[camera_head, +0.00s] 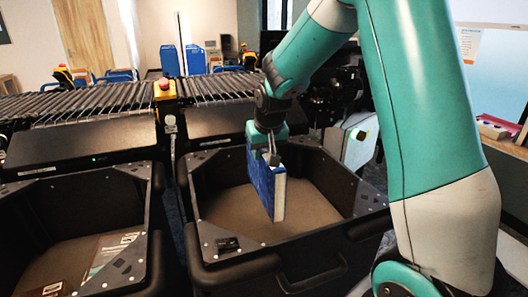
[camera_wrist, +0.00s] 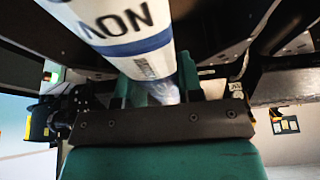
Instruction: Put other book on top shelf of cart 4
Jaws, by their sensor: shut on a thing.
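My gripper (camera_head: 270,152) is shut on a blue book (camera_head: 265,188) with pale page edges. The book hangs upright over the middle black bin, apart from its floor. Other books, one with a dark red cover (camera_head: 100,258), lie in the left bin. Blue carts stand in the background; no number is readable, so I cannot tell which is cart 4.
The middle black bin (camera_head: 330,258) has a bare brown floor beneath the book. The left bin (camera_head: 150,225) stands beside it. Behind them runs the roller conveyor (camera_head: 75,105), with a red button (camera_head: 163,86) on a yellow post. A shelf with small items (camera_head: 497,127) is at right.

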